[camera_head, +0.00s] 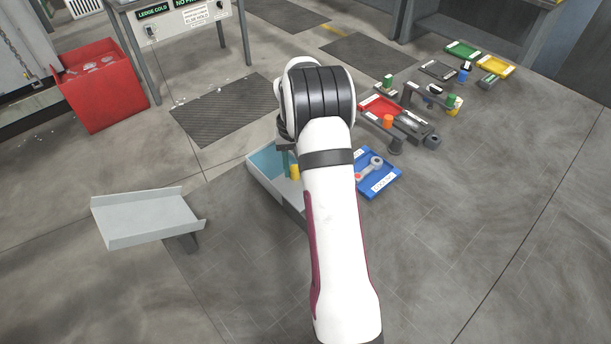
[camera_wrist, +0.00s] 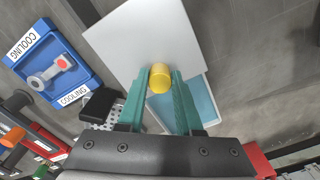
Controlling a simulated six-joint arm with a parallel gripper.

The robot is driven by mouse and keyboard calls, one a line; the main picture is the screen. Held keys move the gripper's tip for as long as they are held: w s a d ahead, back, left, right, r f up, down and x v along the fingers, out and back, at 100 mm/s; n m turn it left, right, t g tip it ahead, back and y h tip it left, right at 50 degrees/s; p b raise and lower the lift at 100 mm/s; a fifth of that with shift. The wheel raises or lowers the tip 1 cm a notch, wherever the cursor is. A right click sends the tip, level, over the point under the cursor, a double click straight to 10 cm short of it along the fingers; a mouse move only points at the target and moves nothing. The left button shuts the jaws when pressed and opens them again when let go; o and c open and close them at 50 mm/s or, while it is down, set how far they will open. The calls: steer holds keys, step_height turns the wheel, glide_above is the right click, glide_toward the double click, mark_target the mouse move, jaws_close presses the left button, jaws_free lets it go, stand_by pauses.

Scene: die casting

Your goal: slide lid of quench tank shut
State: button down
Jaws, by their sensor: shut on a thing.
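The quench tank (camera_head: 262,182) is a pale box on the floor left of my arm, and blue water shows inside it. In the wrist view its water (camera_wrist: 203,100) shows beside and below the lid. The lid (camera_wrist: 130,40) is a flat light-grey plate that covers part of the tank and leaves part open. A yellow knob (camera_wrist: 160,78) stands on the lid; it also shows in the head view (camera_head: 294,172). My gripper (camera_wrist: 161,73) has its teal fingers on both sides of the knob, shut on it. My arm hides the tank's right part in the head view.
A blue cooling tray (camera_head: 385,183) holding a grey metal part (camera_head: 369,169) lies just right of the tank. A grey sloped tray (camera_head: 148,218) stands to the left. A red bin (camera_head: 100,85) is farther back. Coloured trays and fixtures (camera_head: 405,115) stand at the right.

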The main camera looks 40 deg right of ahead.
steer(key=w, duration=0.8)
steer(key=shift+w, duration=0.1)
steer(key=c, duration=0.6)
jaws_free()
step_height(320, 180, up, 16)
steer(key=shift+f, duration=0.1)
